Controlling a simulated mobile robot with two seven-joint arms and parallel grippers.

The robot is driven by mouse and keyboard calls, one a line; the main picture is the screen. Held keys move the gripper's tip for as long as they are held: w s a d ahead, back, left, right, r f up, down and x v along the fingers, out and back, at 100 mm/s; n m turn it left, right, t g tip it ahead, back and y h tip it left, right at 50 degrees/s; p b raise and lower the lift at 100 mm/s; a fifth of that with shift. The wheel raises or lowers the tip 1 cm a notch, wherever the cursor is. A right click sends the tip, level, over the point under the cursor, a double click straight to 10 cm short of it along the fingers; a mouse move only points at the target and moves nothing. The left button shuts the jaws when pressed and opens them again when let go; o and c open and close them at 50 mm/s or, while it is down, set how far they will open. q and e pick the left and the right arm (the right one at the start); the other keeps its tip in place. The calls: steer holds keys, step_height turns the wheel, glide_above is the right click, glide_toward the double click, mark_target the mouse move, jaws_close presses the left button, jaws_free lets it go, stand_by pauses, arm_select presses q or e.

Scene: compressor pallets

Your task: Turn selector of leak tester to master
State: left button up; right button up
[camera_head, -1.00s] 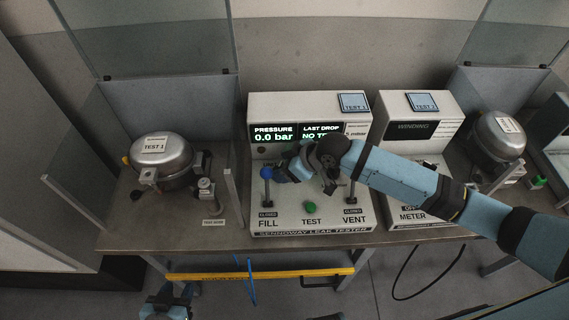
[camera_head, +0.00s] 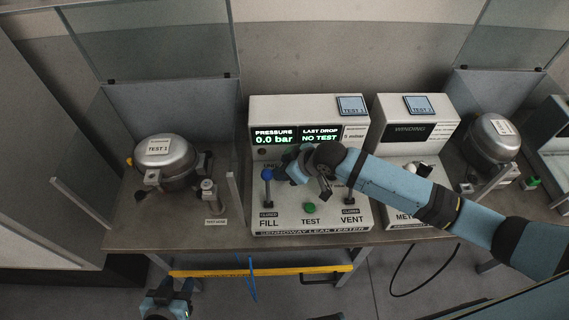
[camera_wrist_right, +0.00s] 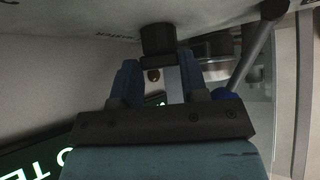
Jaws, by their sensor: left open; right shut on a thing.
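The leak tester (camera_head: 262,222) stands on the bench, with a lit screen reading 0.0 bar and NO TEST. Its FILL lever has a blue ball (camera_head: 267,174), and a green TEST button (camera_head: 310,208) sits at the front. My right gripper (camera_head: 287,164) reaches across the tester's panel and covers the selector there. In the right wrist view, its fingers (camera_wrist_right: 160,75) are shut on the black selector knob (camera_wrist_right: 157,40); the knob's pointing direction cannot be read. My left gripper (camera_head: 167,300) is open and low in front of the bench, away from the tester.
A compressor labelled TEST 1 (camera_head: 165,160) sits left of the tester. The winding meter (camera_head: 418,105) stands to the right, partly behind my right arm. Another compressor (camera_head: 489,140) is further right. A yellow bar (camera_head: 260,272) runs below the bench's front edge.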

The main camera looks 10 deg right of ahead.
arm_select(q)
steer(key=shift+f, duration=0.15)
arm_select(e)
steer(key=o, duration=0.9)
arm_select(q)
steer(key=shift+s+f, duration=0.1)
steer(key=shift+f, duration=0.05)
arm_select(e)
steer(key=shift+r, duration=0.1)
arm_select(q)
steer(key=shift+f, duration=0.2)
arm_select(e)
steer(key=v, duration=1.3)
steer(key=shift+s+d+r, duration=0.2)
steer(key=shift+s+d, duration=0.05)
